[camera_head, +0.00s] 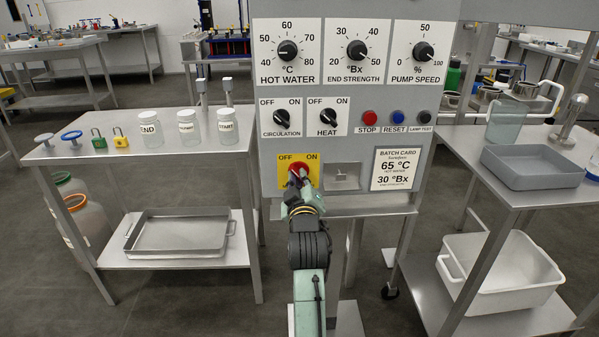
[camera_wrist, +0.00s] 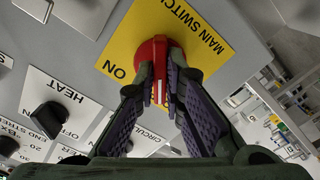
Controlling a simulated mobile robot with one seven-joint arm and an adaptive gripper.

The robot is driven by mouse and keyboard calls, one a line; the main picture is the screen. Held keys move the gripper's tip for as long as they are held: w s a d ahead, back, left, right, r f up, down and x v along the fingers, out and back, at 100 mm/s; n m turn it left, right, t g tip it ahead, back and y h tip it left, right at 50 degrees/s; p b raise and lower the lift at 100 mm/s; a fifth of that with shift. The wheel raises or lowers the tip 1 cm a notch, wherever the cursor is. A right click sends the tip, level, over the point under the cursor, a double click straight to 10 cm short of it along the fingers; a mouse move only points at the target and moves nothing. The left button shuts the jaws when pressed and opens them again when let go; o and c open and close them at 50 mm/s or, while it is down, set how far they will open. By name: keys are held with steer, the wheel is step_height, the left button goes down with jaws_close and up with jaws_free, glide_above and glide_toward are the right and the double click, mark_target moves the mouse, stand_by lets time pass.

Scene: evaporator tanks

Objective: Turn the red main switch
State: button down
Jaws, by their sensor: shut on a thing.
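The red main switch (camera_head: 298,170) sits on a yellow plate (camera_head: 284,178) marked OFF and ON, low on the left of the grey control panel. In the wrist view the red switch (camera_wrist: 153,60) stands between my gripper's two fingers, on the yellow plate (camera_wrist: 196,28) with the words ON and MAIN SWITCH. My gripper (camera_wrist: 161,100) is shut on the switch handle. In the head view my gripper (camera_head: 300,184) reaches up from below and hides part of the switch, so its exact pointing direction is hard to tell.
Above are the CIRCULATION knob (camera_head: 281,117) and the HEAT knob (camera_head: 328,116). The STOP button (camera_head: 369,117) and a batch card (camera_head: 396,169) are to the right. A side table (camera_head: 150,157) with jars stands left; another table with a grey tray (camera_head: 530,167) stands right.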

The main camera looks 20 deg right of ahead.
steer(key=shift+m, duration=0.4)
steer(key=shift+m+p, duration=0.5)
steer(key=shift+m, duration=0.5)
